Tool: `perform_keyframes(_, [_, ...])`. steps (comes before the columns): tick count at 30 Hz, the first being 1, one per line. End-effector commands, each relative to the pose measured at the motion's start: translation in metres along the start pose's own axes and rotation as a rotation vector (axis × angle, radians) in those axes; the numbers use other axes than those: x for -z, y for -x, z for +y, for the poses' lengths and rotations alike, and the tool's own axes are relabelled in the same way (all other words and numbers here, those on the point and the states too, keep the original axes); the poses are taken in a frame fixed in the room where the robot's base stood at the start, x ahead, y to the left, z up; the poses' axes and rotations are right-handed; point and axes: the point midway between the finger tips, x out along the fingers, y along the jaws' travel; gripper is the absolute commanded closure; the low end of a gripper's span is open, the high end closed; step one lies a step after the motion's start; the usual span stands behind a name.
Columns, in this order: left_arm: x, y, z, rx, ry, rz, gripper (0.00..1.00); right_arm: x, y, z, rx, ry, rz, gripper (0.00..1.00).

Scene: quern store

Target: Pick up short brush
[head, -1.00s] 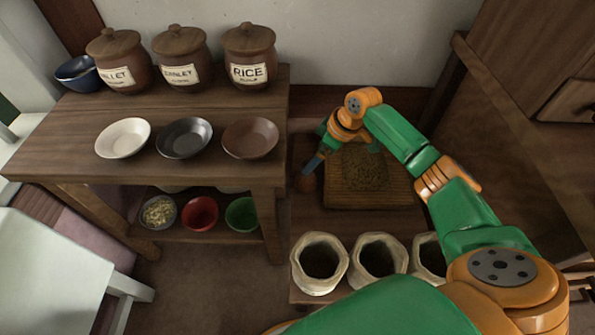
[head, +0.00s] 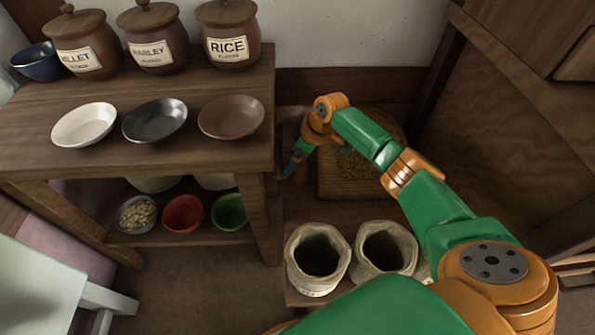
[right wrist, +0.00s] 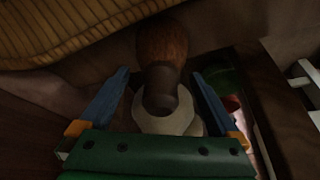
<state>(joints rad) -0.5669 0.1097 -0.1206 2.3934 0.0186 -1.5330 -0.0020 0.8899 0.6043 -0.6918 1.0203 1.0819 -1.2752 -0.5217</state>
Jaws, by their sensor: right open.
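What looks like the short brush, a brown rounded head with a dark neck, shows in the right wrist view (right wrist: 162,48). It lies between the two blue fingers of my open right gripper (right wrist: 161,74), with a visible gap on each side. A pale rounded form (right wrist: 186,126) shows below the dark neck; I cannot tell whether it is part of the brush. In the head view my right gripper (head: 291,168) is at the left of the low shelf, beside the wooden table's right end. A small brown piece of the brush (head: 302,176) shows by the fingers there. My left gripper is out of view.
A woven-looking tray (head: 328,185) lies right of the gripper, partly behind my arm. Open sacks (head: 318,255) stand in front. The wooden table (head: 200,160) on the left carries bowls and labelled jars (head: 228,35). A wooden cabinet (head: 500,110) stands at the right.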

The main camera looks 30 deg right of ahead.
Motion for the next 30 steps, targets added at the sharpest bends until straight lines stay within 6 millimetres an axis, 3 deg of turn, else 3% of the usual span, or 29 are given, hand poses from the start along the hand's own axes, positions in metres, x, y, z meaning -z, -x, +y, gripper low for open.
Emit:
perform_keyframes(9, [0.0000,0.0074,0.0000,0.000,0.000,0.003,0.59,-0.0002,-0.0037,0.0001,0.000,0.000,-0.001,0.03])
perform_keyframes(11, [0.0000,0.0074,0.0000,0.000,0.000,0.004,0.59,-0.0002,-0.0037,0.0001,0.000,0.000,-0.001,0.16])
perform_keyframes(20, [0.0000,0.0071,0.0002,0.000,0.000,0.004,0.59,-0.0004,-0.0037,0.0001,0.000,0.000,-0.002,0.97])
perform_keyframes(30, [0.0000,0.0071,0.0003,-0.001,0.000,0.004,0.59,-0.0004,-0.0037,0.0001,0.000,0.000,-0.002,1.00])
